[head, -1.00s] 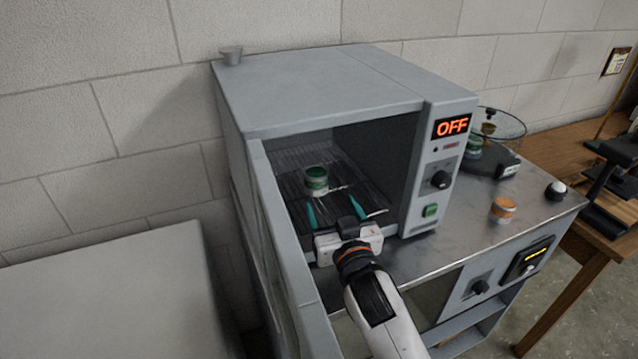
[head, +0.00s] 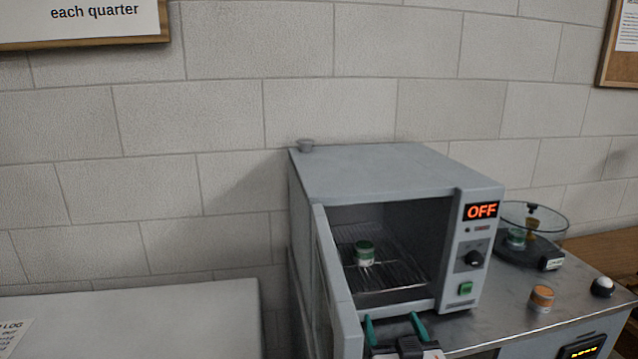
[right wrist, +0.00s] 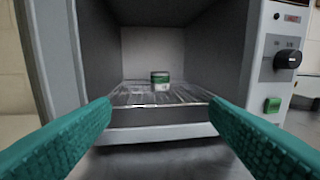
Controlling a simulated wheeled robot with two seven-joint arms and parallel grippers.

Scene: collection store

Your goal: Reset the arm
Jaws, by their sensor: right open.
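My right gripper (head: 396,330) is at the bottom of the head view, in front of the open oven (head: 400,165). Its two teal fingers are apart with nothing between them. In the right wrist view the fingers (right wrist: 160,125) spread wide before the oven mouth. A green jar with a pale band (head: 364,253) stands upright on the wire rack (head: 395,270) inside the oven, apart from the fingers; the jar also shows in the right wrist view (right wrist: 160,79). My left gripper is not in view.
The oven door (head: 333,290) stands open on the left. The display reads OFF. On the metal bench (head: 500,320), right of the oven, are an orange-topped jar (head: 541,298), a white-topped black knob (head: 602,287) and a glass-covered apparatus (head: 532,235).

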